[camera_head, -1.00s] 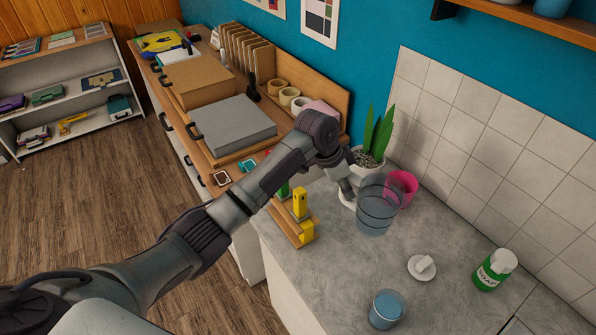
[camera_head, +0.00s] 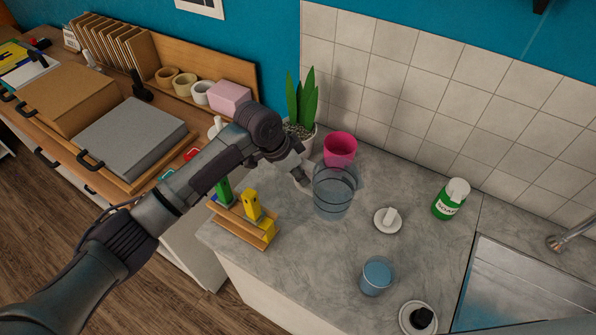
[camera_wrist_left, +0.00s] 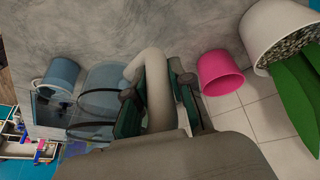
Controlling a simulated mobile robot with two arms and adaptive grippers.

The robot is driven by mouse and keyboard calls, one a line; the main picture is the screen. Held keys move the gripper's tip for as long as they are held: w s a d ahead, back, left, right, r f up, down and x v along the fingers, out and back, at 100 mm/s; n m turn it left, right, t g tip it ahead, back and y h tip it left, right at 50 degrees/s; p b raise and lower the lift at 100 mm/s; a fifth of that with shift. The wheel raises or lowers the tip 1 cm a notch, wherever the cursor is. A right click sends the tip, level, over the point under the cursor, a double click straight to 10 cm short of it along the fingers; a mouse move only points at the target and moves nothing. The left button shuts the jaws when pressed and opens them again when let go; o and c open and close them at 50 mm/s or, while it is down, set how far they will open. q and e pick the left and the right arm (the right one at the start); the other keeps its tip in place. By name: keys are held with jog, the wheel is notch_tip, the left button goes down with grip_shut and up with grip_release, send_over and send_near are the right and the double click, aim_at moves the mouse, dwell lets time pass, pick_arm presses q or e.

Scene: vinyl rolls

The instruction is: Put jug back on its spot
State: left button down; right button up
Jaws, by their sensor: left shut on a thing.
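The jug (camera_head: 333,195) is a clear, bluish vessel with dark bands, upright over the grey counter in the head view. I cannot tell whether its base touches the counter. My left gripper (camera_head: 303,178) is at its left side. In the left wrist view, the left gripper (camera_wrist_left: 158,95) is shut on the pale jug handle, and the clear jug body (camera_wrist_left: 100,82) lies left of the fingers. The fingers partly hide the handle. No marked spot for the jug is clear to me. My right gripper is not in view.
A pink cup (camera_head: 340,148) and a potted plant (camera_head: 302,105) stand behind the jug. A small white dish (camera_head: 388,221), soap bottle (camera_head: 451,200) and blue cup (camera_head: 377,276) stand to its right, before the sink (camera_head: 515,290). A wooden rack (camera_head: 240,225) is at the left edge.

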pick_arm(q)
jog(key=shift+a+p, duration=0.1)
jog(key=shift+p, duration=0.3)
notch_tip(320, 180, down, 2)
jog(key=shift+f+b, duration=0.1)
jog(key=shift+b, duration=0.6)
notch_tip(320, 180, down, 5)
jog(key=shift+w+r+b, duration=0.1)
jog(key=shift+b, duration=1.1)
jog(key=shift+f, duration=0.2)
jog(key=shift+f, duration=0.3)
